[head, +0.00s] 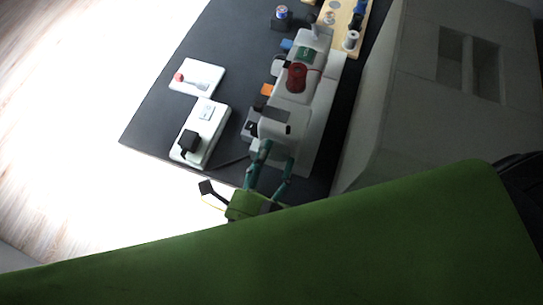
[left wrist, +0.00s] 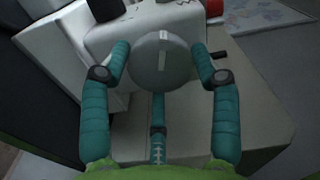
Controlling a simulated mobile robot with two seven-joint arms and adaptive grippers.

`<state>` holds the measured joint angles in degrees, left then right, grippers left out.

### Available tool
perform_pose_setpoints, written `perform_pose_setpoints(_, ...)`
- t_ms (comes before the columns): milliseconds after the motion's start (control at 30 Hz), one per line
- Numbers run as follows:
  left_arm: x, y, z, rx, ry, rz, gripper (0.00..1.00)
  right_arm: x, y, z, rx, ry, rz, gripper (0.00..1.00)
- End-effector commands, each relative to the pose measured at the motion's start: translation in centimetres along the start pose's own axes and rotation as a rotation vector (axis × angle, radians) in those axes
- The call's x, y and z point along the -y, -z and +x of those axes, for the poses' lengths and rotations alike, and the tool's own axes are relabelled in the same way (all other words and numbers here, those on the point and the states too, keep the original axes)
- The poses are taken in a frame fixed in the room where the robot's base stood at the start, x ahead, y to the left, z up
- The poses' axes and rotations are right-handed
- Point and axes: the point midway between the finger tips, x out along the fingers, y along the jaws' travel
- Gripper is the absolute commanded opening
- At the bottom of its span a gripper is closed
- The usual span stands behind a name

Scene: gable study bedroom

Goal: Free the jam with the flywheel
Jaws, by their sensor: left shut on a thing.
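A white sewing machine (head: 306,95) stands on the dark table, with a red spool (head: 297,76) on top. In the left wrist view, its round grey flywheel (left wrist: 149,66) with a pale stripe faces me at the end of the machine body (left wrist: 103,38). My left gripper (left wrist: 160,70) has its teal fingers on both sides of the flywheel, shut on it. In the head view, my left gripper (head: 274,155) reaches the machine's near end; the flywheel cannot be made out there. The jam itself cannot be made out. My right gripper is not in view.
Left of the machine are a white box (head: 215,122) with a black plug-like block and a white plate (head: 207,72) with a red-knobbed lever. Orange (head: 267,89) and blue pieces sit by the machine. A wooden spool rack (head: 352,20) is behind.

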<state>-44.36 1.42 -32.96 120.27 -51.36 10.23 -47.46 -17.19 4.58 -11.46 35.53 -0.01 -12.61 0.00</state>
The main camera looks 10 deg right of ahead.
Motion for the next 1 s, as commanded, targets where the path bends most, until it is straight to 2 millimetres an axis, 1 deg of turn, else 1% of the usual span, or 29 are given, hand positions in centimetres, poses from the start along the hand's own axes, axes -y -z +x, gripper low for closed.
perform_pose_setpoints(33,0.5,-0.6,0.2,0.013,0.011,0.005,0.29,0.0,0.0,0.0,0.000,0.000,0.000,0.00)
perform_pose_setpoints(233,0.5,-0.6,0.2,0.013,0.010,0.006,0.30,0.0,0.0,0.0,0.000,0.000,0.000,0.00)
perform_pose_setpoints(267,0.5,-0.6,0.2,0.013,0.010,0.006,0.74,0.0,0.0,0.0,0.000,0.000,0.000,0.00)
perform_pose_setpoints(300,0.5,-0.6,0.2,0.013,0.010,0.006,0.85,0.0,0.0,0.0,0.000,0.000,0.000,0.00)
perform_pose_setpoints(767,0.1,-0.3,0.0,0.005,0.002,0.004,0.85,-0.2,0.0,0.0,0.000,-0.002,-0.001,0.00)
perform_pose_setpoints(867,0.0,-0.3,-0.6,0.006,-0.001,0.002,0.85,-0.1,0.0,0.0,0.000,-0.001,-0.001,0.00)
perform_pose_setpoints(1000,0.0,-0.3,-2.6,0.007,-0.003,0.002,0.85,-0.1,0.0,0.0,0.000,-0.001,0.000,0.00)
